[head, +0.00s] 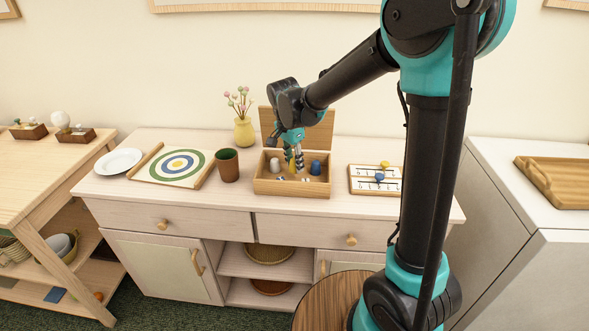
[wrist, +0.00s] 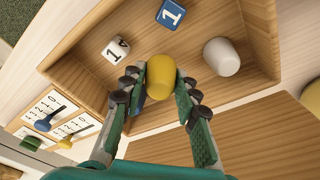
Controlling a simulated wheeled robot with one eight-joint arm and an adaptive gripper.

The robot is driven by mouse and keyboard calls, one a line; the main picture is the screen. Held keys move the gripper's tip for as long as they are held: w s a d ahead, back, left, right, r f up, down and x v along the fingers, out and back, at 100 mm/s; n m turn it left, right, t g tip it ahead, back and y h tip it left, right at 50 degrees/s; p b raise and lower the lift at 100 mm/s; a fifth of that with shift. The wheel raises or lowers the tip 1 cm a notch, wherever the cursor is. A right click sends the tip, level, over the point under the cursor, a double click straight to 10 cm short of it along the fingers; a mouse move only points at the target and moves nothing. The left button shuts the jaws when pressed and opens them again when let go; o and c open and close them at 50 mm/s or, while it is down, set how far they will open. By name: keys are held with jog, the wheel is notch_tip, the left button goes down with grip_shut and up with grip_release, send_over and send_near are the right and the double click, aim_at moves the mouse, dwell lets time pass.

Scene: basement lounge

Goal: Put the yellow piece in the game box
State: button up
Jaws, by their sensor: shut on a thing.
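The yellow piece (wrist: 160,73) is a rounded cup-like shape, held between the fingers of my gripper (wrist: 160,84) in the wrist view. In the head view my gripper (head: 293,157) reaches down into the open wooden game box (head: 290,189). The piece is inside the outline of the box walls; whether it touches the floor I cannot tell. In the wrist view the box floor (wrist: 190,42) shows beneath it. A white piece (wrist: 221,57) stands beside it. A white die (wrist: 115,48) and a blue die (wrist: 171,12) lie in the box. A blue piece (head: 315,167) stands at its right.
The box lid (head: 318,133) stands raised behind. A brown cup (head: 227,165), a target board (head: 172,179) and a white plate (head: 119,161) are to the left. A yellow vase (head: 244,132) with flowers is behind. A scoreboard with pegs (head: 361,187) lies to the right.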

jog(key=shift+f, duration=1.3)
jog(key=shift+f, duration=0.15)
jog(key=o, duration=0.6)
jog(key=r, duration=0.4)
jog(key=a+r, duration=0.1)
jog(key=r, duration=0.3)
jog(key=s+r, duration=0.1)
jog(key=r, duration=0.3)
jog(key=shift+s+a+r, duration=0.1)
jog(key=shift+a, duration=0.1)
